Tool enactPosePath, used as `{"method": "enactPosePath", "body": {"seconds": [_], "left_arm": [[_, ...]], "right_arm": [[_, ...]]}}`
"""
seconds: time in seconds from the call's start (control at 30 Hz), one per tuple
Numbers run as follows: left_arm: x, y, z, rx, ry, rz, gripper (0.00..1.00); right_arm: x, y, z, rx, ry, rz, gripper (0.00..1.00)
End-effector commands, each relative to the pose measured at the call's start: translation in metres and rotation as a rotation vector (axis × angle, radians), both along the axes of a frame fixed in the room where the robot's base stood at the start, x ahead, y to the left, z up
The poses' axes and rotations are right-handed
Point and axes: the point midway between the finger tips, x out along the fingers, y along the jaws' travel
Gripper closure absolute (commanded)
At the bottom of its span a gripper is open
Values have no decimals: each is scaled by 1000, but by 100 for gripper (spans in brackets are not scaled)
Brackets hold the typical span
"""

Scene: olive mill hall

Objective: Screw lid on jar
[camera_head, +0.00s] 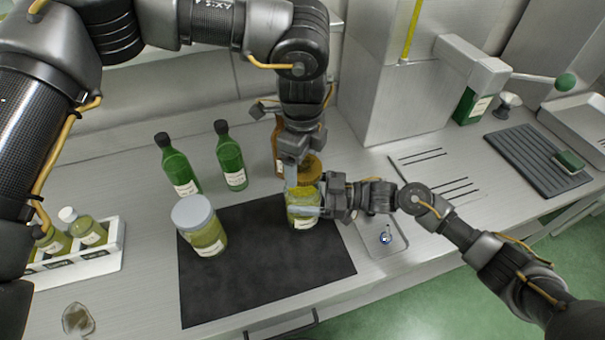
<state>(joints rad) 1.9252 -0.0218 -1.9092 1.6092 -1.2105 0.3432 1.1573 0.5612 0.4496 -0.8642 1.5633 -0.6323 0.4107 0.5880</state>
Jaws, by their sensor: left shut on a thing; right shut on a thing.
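A glass jar (303,218) with yellow-green contents and a pale label stands upright on the dark mat (262,271). A gold-brown lid (309,167) is at the jar's top; whether its thread is engaged cannot be told. My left gripper (292,178) comes down from above and is shut on the lid, hiding part of it. My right gripper (310,211) reaches in from the right and is shut on the jar's body. A second jar (207,236) with a grey lid (192,212) stands on the mat to the left, apart from both grippers.
Two green bottles (177,167) (231,158) and a brown bottle (278,145) stand behind the mat. A white rack (107,255) with small bottles is at left. A metal tray (381,238) lies at right. The mat's front is clear.

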Motion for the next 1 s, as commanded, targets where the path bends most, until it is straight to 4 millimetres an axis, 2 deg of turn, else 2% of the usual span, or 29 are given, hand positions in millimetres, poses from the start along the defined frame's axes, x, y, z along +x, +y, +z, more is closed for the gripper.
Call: {"method": "enactPosePath", "body": {"seconds": [0.1, 0.2, 0.73, 1.0], "left_arm": [[0, 0, -15, 0, 1, 0, 46], [0, 0, -21, -1, 0, 0, 46], [0, 0, -22, -1, 0, 0, 46], [0, 0, -35, 0, 1, 1, 46]], "right_arm": [[0, 0, 0, 0, 0, 0, 64], [0, 0, 0, 0, 0, 0, 64], [0, 0, 0, 0, 0, 0, 64], [0, 0, 0, 0, 0, 0, 64]]}}
